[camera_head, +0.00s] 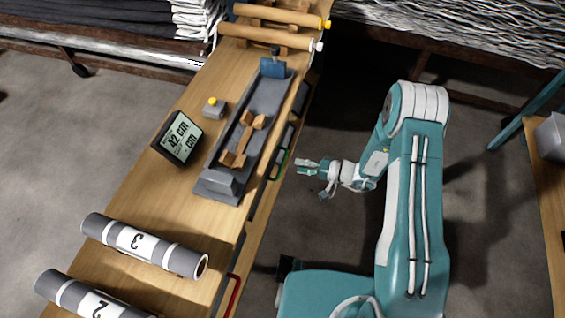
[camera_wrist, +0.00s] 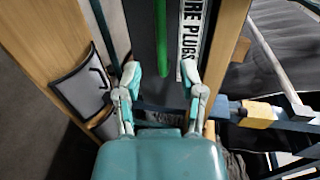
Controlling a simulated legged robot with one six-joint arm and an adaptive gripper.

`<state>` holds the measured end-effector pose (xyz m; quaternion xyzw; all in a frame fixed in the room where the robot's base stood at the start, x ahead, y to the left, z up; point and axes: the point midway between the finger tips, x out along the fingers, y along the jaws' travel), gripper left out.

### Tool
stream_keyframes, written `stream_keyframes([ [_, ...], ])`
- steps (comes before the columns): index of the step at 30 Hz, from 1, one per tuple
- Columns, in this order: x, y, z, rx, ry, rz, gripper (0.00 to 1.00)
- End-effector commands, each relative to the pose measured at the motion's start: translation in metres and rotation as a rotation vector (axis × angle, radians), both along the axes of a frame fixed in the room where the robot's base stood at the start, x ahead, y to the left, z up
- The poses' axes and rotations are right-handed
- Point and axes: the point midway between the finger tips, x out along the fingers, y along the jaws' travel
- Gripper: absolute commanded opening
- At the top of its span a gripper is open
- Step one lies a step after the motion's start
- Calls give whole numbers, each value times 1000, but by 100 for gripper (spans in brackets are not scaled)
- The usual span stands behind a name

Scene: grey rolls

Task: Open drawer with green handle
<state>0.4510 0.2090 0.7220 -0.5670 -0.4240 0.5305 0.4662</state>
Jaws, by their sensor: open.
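The green handle (camera_head: 279,165) is on the side of the wooden bench, facing my arm. My gripper (camera_head: 303,167) is a short way to the right of the handle in the head view. In the wrist view my gripper (camera_wrist: 161,76) is open and empty, its fingers spread to either side of the handle's line. The handle's lower end is near the fingertips; no contact shows.
A red handle (camera_head: 234,296) is lower on the same bench side. The bench top (camera_head: 150,200) carries grey rolls (camera_head: 145,245), a display (camera_head: 178,138) and a grey tray fixture (camera_head: 243,135). The floor (camera_head: 330,120) around my gripper is clear.

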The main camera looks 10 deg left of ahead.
Motion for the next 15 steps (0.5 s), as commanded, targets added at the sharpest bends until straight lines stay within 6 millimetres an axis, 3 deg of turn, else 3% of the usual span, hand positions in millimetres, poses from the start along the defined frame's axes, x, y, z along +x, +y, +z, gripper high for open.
stream_keyframes([
  [6, 2, 40, -9, -1, 1, 5, 51],
  [15, 5, 64, -13, 0, 1, 1, 51],
])
